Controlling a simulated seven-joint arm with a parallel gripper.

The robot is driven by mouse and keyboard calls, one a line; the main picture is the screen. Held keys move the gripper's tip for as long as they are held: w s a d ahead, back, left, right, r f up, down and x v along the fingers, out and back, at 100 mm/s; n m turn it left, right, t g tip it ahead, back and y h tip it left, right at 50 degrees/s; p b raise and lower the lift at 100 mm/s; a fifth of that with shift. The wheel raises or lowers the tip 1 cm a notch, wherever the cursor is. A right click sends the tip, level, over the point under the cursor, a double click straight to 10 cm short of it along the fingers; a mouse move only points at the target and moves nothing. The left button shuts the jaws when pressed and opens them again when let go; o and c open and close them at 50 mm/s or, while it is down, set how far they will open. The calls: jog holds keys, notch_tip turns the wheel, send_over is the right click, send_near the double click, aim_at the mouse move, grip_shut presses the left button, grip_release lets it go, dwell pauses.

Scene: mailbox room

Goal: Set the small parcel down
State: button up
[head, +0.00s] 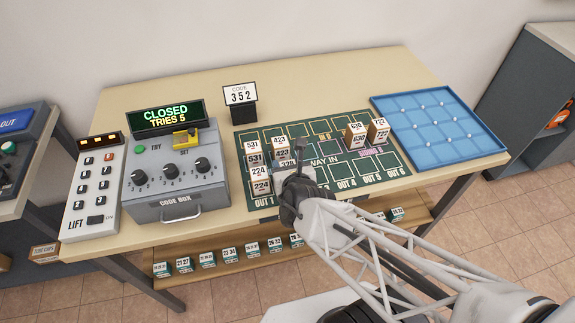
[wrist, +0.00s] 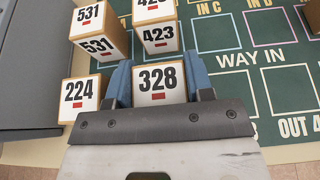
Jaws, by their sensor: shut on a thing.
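The small parcel in my gripper is a box with a white face marked 328 (wrist: 159,81); in the head view it is mostly hidden behind my gripper (head: 297,185). In the wrist view my gripper (wrist: 160,90) is shut on it, with a blue finger on each side. The parcel is at the left part of the green mat (head: 328,180). It is close to parcel 224 (wrist: 84,92) on its left and parcel 423 (wrist: 158,37) behind it. I cannot tell whether it touches the mat.
Parcels 531 (head: 254,158) and 423 stand behind, and parcels 630 (head: 355,136) and 723 (head: 378,130) stand farther right. The code box (head: 175,175) is left of the mat. A blue tray (head: 460,147) lies at right. The mat's middle is mostly clear.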

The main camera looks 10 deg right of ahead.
jog(key=shift+f, duration=0.1)
dwell(0.3)
jog(key=o, duration=1)
jog(key=shift+c, duration=0.2)
jog(key=shift+s+r, duration=0.3)
jog(key=v, duration=1.1)
jog(key=shift+s+r, duration=0.1)
jog(key=shift+s, duration=0.05)
